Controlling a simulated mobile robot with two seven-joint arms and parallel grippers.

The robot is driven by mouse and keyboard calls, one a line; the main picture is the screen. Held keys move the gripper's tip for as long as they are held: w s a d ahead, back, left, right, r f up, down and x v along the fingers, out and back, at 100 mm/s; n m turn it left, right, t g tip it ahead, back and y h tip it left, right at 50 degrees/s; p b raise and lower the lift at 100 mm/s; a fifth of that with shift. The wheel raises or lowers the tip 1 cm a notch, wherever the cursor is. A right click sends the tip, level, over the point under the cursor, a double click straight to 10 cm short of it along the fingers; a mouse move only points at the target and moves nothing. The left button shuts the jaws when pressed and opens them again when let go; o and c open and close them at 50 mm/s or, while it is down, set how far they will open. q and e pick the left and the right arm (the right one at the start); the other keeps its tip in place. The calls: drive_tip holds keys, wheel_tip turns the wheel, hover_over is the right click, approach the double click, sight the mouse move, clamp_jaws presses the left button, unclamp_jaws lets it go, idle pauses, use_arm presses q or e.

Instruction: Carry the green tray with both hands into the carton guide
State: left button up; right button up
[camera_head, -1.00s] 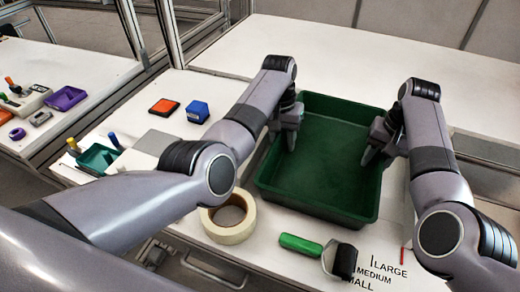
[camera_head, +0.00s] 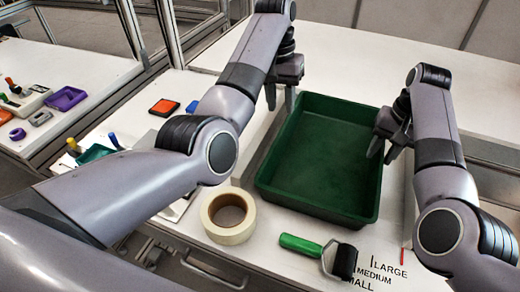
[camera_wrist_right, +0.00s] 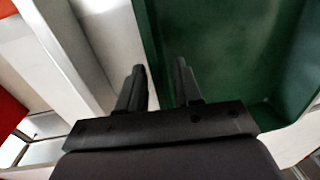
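The green tray (camera_head: 318,205) stands on the white table in front of me, empty and level. My left gripper (camera_head: 280,101) is open and empty at the tray's far left corner, and appears to be above the rim, apart from it. My right gripper (camera_head: 383,151) is open at the tray's right wall. In the right wrist view, my right gripper's fingers (camera_wrist_right: 160,84) stand apart, one on each side of the tray's wall (camera_wrist_right: 151,45), with gaps visible; I cannot tell whether they touch it. I cannot clearly make out the carton guide.
A tape roll (camera_head: 229,214) and a green-handled roller (camera_head: 318,254) lie near the front edge. An orange-topped block (camera_head: 164,107) lies to the left. A pale strip (camera_head: 409,190) runs beside the tray's right side. The table behind the tray is clear.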

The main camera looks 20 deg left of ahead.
wheel_tip(320, 180, up, 9)
drive_tip(key=d, duration=0.1)
drive_tip(key=shift+s+f, duration=0.15)
drive_tip(key=shift+f, duration=0.05)
idle(0.5)
